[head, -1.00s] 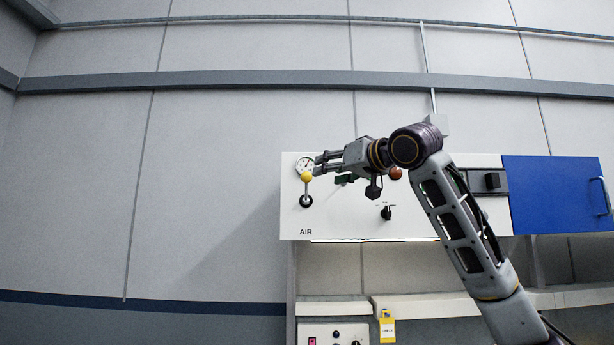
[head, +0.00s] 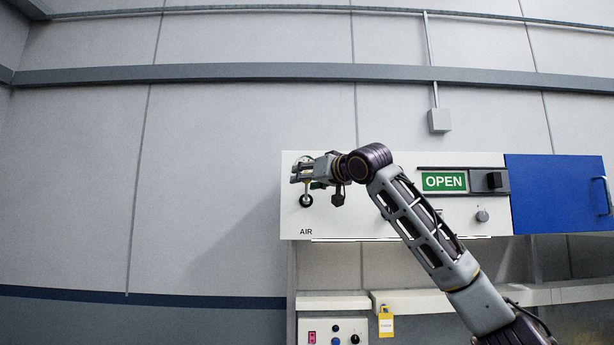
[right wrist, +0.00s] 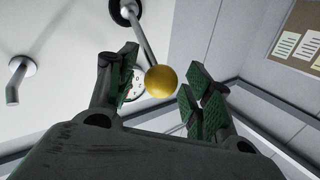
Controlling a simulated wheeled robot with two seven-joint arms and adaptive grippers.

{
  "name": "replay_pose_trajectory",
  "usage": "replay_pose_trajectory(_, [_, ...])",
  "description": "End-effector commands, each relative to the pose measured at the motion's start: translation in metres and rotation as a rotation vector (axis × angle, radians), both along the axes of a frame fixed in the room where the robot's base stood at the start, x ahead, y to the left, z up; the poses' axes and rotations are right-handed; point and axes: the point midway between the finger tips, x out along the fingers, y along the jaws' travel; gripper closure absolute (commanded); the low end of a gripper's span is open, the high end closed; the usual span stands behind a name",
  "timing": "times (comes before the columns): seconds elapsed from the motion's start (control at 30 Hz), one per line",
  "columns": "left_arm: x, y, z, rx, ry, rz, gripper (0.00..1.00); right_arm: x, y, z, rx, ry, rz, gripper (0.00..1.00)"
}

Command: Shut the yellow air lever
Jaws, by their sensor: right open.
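The yellow air lever's ball (right wrist: 160,80) sits between the open fingers of my right gripper (right wrist: 161,90) in the right wrist view. A visible gap separates it from the right finger; contact with the left finger cannot be told. Its metal rod (right wrist: 143,38) runs up to a dark round base. In the head view the lever's base (head: 306,200) shows above the AIR label, with the rod upright above it. There my right gripper (head: 298,174) covers the ball. My left gripper is not in view.
The white panel (head: 288,220) carries a gauge, partly hidden by my gripper, a green OPEN sign (head: 444,182) and a grey knob (head: 482,216). A blue door (head: 555,195) is at the right. The wall left of the panel is clear.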

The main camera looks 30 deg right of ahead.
Motion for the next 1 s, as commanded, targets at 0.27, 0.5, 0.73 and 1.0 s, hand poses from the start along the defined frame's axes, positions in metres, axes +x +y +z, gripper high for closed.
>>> replay_pose_trajectory(0.27, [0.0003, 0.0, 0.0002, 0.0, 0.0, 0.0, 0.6, 0.0019, 0.0001, -0.0003, 0.0, 0.0, 0.0, 0.49])
replay_pose_trajectory(0.5, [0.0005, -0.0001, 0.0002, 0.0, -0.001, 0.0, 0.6, 0.0018, 0.0003, -0.0004, 0.0, 0.0, 0.0, 0.71])
replay_pose_trajectory(0.73, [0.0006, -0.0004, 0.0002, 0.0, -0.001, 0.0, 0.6, 0.0017, 0.0012, -0.0003, 0.0, -0.001, 0.002, 0.88])
replay_pose_trajectory(1.0, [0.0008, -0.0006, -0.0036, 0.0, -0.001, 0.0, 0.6, 0.0012, 0.0026, -0.0026, -0.008, -0.013, 0.004, 0.88])
